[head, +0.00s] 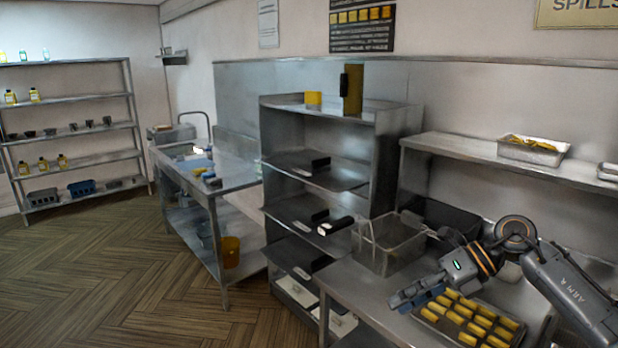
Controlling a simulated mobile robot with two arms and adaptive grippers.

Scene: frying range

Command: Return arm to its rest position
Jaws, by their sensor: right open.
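My right gripper (418,294) is at the lower right, over the near part of the steel counter. Its arm comes in from the right edge and bends at an orange-ringed joint. The gripper is open, and I see nothing held in it. It is just left of a metal tray (521,337) with rows of yellow pieces (471,319), and its wrist hides part of the tray's back. I cannot tell how high the fingers are above the counter. My left gripper is not in view.
A wire fry basket (388,243) stands on the counter (352,291) behind the gripper. A steel shelf rack (318,176) is left of it. An upper shelf (470,149) carries a pan of yellow pieces (533,149). A steel table (215,176) and open wooden floor (90,270) lie left.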

